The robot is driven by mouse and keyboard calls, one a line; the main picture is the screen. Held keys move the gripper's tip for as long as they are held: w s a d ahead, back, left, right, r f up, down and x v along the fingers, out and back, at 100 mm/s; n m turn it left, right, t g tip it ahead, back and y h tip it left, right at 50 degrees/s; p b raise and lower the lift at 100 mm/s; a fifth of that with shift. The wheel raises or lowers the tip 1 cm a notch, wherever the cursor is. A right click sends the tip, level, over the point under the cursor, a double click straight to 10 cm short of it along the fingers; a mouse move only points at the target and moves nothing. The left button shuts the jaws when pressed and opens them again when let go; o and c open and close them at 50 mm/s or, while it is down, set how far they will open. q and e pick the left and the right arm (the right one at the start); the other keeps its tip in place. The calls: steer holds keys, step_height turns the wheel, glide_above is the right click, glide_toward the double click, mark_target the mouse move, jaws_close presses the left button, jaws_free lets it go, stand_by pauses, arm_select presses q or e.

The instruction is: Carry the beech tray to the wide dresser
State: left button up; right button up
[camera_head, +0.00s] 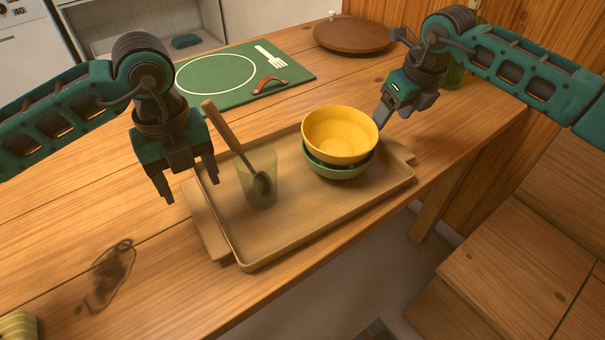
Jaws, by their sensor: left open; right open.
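The beech tray (293,230) lies on the wooden table, near its front edge, with flat handles at its left and right ends. On it stand a yellow bowl (340,133) nested in a green bowl (338,171), and a greenish clear cup (260,190) with a wooden-handled spoon (226,132) leaning in it. My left gripper (191,193) is open and empty above the tray's left end, by the left handle (205,222). My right gripper (393,116) is open beyond the bowls, near the tray's right end; its far finger is partly hidden. I cannot make out a dresser for certain.
A round wooden lid (352,36) sits at the back. A striped yellow item (18,326) is at the lower left. Wooden furniture (515,250) stands at right.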

mark_target(200, 204)
arm_select(q)
step_height(200, 204, down, 6)
steer(key=shift+r, duration=0.1)
arm_select(e)
steer(key=x, duration=0.6)
arm_select(q)
jaws_close()
arm_select(e)
jaws_close()
arm_select(q)
steer(key=shift+w+r, duration=0.1)
steer(key=shift+r, duration=0.05)
arm_select(e)
steer(key=shift+w+r, duration=0.15)
steer(key=shift+r, duration=0.1)
